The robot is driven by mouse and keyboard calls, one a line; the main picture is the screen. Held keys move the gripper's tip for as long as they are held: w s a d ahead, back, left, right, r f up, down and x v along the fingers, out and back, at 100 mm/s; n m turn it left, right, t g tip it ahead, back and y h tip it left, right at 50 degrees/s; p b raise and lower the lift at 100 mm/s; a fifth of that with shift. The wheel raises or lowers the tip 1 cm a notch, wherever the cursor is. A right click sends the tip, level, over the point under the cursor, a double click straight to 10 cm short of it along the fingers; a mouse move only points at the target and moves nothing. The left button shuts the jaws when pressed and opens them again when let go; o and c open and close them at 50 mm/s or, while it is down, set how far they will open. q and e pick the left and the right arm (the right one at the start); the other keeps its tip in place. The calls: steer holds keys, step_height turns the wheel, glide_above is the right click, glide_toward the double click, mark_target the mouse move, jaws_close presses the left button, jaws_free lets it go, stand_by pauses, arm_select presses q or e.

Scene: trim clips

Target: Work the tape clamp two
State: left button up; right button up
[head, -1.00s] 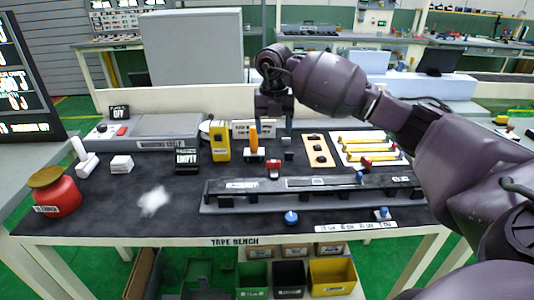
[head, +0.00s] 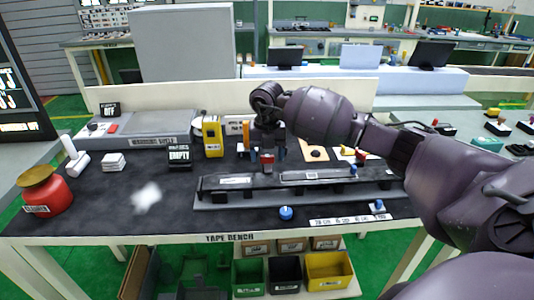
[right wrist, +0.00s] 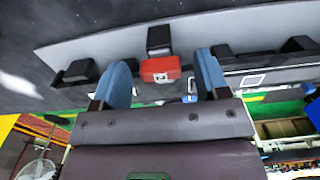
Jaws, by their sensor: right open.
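A red clamp (head: 267,158) with a white label stands at the back edge of the long black trim bar (head: 235,190). In the right wrist view the red clamp (right wrist: 161,68) sits between my two blue fingertips, with gaps on both sides. A dark block joins it. My right gripper (head: 268,148) is open and points down over the red clamp from behind the bar. In the right wrist view the gripper (right wrist: 164,78) holds nothing. My left gripper is not in view.
A yellow device (head: 212,137), a black EMPTY box (head: 179,157) and a red jar (head: 43,191) stand left of the bar. Blue knobs (head: 286,213) lie in front. A tan board (head: 314,154) is at right. The front left of the bench is mostly clear.

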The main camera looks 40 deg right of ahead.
steer(key=c, duration=0.9)
